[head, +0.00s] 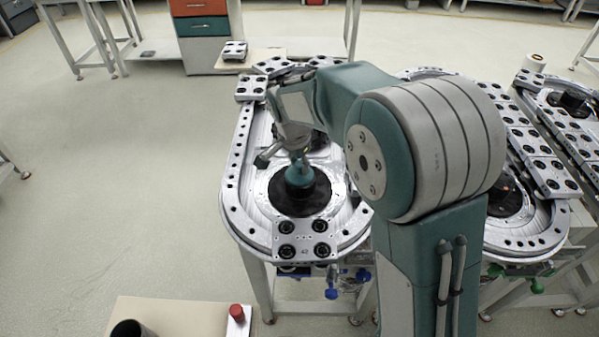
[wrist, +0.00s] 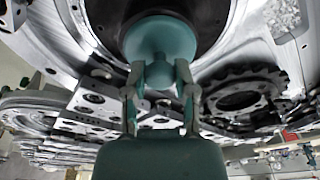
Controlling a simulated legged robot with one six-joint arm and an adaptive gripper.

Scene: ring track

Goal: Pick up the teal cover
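The teal cover (head: 299,177) sits at the middle of a black round disc (head: 303,198) in the near end of the left ring track. In the wrist view the cover (wrist: 160,38) shows as a round teal top with a narrower teal knob towards me. My gripper (wrist: 160,72) has one finger on each side of that knob, and both fingertips look to touch it. In the head view my gripper (head: 297,158) is right above the cover. I cannot tell whether the cover rests on the disc or is slightly raised.
The left track's metal rim (head: 236,185) surrounds the disc. A plate with black round holes (head: 303,240) lies on its near end. A second track (head: 540,215) stands to the right. A table with a red-capped item (head: 237,312) is at the front. The floor at left is clear.

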